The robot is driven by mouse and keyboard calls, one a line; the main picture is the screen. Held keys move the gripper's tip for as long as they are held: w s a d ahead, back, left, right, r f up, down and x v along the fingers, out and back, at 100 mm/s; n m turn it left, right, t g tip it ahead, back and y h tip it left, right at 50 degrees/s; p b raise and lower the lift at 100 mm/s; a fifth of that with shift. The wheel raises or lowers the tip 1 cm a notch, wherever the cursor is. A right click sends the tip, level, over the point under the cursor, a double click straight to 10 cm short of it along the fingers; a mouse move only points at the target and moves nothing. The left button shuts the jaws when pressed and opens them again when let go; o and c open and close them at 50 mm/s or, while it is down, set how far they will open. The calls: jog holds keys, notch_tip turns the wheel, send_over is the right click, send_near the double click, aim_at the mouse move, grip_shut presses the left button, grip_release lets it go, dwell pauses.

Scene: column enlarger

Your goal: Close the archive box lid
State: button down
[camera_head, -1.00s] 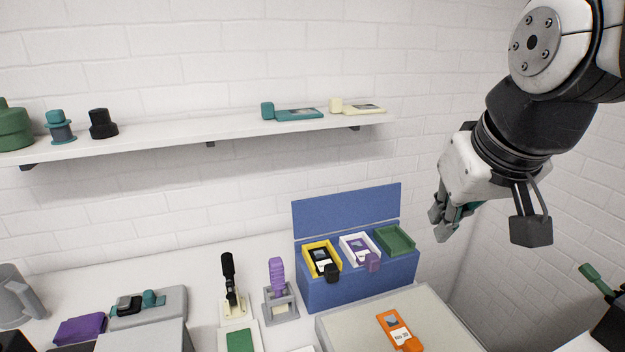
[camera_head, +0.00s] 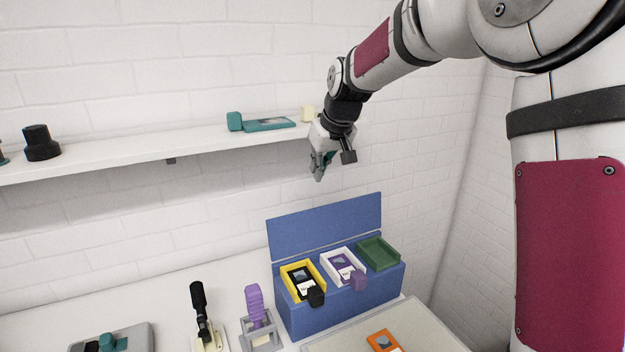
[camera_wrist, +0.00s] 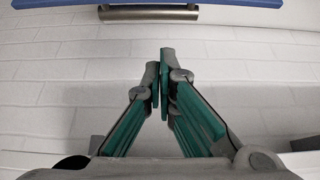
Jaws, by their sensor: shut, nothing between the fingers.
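The blue archive box (camera_head: 345,310) stands on the counter against the back wall. Its blue lid (camera_head: 325,226) is open and stands upright at the back of the box. A yellow tray (camera_head: 285,277), a white tray (camera_head: 325,262) and a green tray (camera_head: 377,254) sit on the box top. My gripper (camera_head: 318,177) is shut and empty, pointing down above the lid, apart from it. In the wrist view, the fingertips (camera_wrist: 160,72) are together. A blue edge (camera_wrist: 160,3) with a grey bar (camera_wrist: 148,14) shows at the top there.
The wall shelf (camera_head: 180,150) runs just left of my gripper, with a teal item (camera_head: 262,123) and a cream item (camera_head: 307,113) near its end. A black-handled tool (camera_head: 200,308) and a purple-handled tool (camera_head: 254,308) stand left of the box. An orange item (camera_head: 384,341) lies in front.

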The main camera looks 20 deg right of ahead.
aim_at(324, 220)
notch_tip(324, 220, down, 7)
jog(key=p, duration=0.3)
jog(key=shift+w, duration=0.15)
jog(key=shift+f, duration=0.1)
dwell(0.5)
